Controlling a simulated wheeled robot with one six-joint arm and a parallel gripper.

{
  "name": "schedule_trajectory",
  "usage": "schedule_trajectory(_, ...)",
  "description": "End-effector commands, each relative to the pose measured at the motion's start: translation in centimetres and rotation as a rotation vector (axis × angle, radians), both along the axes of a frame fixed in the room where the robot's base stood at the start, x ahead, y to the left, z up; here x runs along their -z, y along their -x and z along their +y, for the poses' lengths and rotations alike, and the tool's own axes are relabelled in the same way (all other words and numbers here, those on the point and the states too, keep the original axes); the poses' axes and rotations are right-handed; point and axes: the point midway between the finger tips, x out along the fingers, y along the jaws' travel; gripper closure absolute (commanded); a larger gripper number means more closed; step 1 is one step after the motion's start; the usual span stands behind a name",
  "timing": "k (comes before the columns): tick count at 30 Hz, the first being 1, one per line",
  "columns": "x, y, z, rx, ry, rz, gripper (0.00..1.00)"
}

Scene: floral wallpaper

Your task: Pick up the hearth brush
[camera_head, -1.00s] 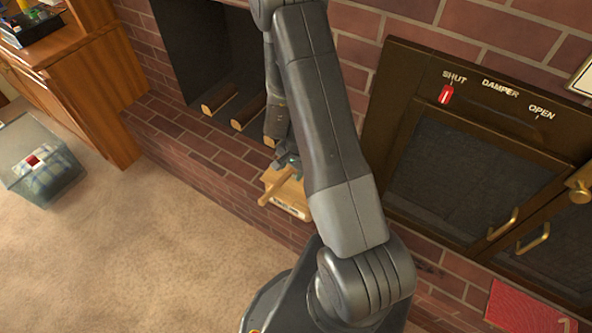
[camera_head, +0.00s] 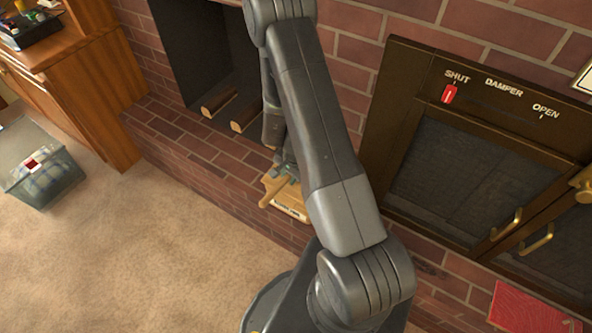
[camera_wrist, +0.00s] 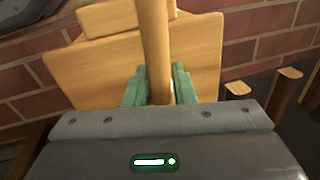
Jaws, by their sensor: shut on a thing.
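The hearth brush shows as a pale wooden handle (camera_wrist: 154,45) in the wrist view, running up from between my green fingers. My gripper (camera_wrist: 160,88) is shut on this handle. In the head view the handle (camera_head: 274,194) sticks out toward the lower left from my gripper (camera_head: 285,174), over the brick hearth. The brush's bristles are not visible. A pale wooden box or block (camera_head: 288,203) is right behind the handle and shows as a broad wooden panel (camera_wrist: 85,62) in the wrist view. I cannot tell whether the brush touches it.
Logs (camera_head: 219,103) lie in the fireplace opening on the left. A brown-framed cabinet (camera_head: 400,130) with a damper slider stands right. A red book-like thing (camera_head: 530,310) lies at lower right. A clear bin (camera_head: 42,175) stands on the carpet, with free floor beside it.

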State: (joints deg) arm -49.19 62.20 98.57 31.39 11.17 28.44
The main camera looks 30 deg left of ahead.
Motion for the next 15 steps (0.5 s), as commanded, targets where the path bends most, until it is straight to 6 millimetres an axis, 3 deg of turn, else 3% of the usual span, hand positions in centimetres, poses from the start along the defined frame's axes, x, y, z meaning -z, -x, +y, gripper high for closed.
schedule_trajectory(8,-0.8,0.0,0.1,-0.001,-0.002,-0.001,1.00)
schedule_trajectory(15,-5.3,0.0,0.1,-0.001,-0.003,-0.003,1.00)
